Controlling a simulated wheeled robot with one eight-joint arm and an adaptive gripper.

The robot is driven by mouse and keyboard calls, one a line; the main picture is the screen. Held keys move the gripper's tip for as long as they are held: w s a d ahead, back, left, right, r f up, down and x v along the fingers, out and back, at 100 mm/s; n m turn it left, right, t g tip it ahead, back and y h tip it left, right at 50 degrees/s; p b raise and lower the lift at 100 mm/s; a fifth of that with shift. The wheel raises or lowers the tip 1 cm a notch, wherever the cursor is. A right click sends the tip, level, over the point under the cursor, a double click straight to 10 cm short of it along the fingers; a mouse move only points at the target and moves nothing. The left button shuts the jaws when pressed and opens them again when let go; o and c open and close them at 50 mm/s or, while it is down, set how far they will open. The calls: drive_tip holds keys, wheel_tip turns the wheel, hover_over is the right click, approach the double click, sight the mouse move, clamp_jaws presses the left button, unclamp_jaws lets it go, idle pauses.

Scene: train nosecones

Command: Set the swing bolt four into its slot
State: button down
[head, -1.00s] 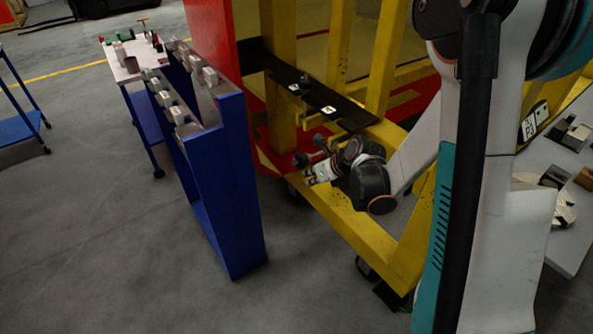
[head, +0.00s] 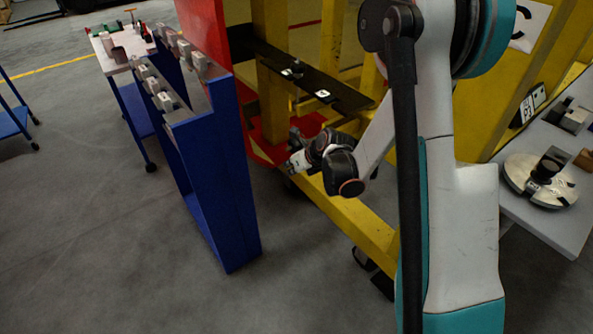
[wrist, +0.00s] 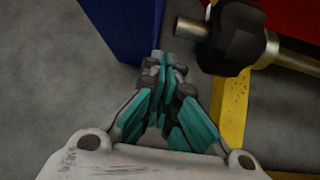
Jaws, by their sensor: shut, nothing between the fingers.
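A swing bolt shows in the wrist view as a metal rod with a dark knob (wrist: 236,38), lying across the upper right. I cannot tell its number. My gripper (wrist: 163,62) is shut and empty, with its fingertips to the left of the knob and apart from it. In the head view my gripper (head: 291,166) is low beside the yellow frame, small and partly hidden by my wrist. A black slotted plate (head: 345,98) with small white labels runs along the frame above it. I cannot make out which slot is number four.
A blue stand (head: 222,165) with grey blocks on top is close on the left. The yellow frame (head: 370,235) and red panel (head: 207,30) are behind and beside my gripper. A grey table (head: 545,225) with parts is at right. Floor at front left is clear.

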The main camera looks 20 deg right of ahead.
drive_tip(key=shift+w+r+b, duration=0.2)
drive_tip(key=shift+r+b, duration=0.1)
drive_tip(key=shift+r, duration=1.45)
